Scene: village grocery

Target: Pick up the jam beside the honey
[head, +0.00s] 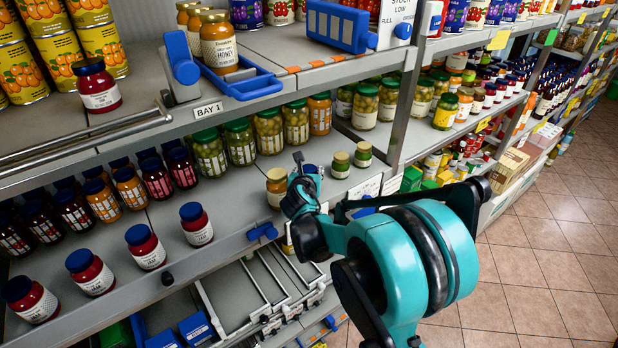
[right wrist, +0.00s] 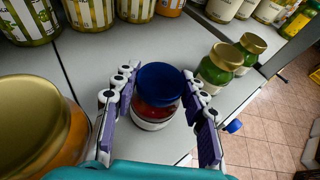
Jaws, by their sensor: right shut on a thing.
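My right gripper (head: 305,188) is over the middle shelf, and its fingers are shut around a jam jar (right wrist: 158,95) with a blue lid and dark red contents, seen in the right wrist view (right wrist: 158,108). The jam stands upright and looks close to the shelf; I cannot tell whether it touches it. In the head view the gripper mostly hides it. A honey jar (head: 277,188) with a gold lid and amber contents stands just left of the gripper; it is large at the left of the right wrist view (right wrist: 40,130). My left gripper is not in view.
Two small green jars (head: 341,165) with gold lids stand to the right of the gripper. Large jars of olives (head: 269,130) line the back. More blue-lidded jam jars (head: 196,224) stand to the left. The upper shelf (head: 285,75) overhangs the back.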

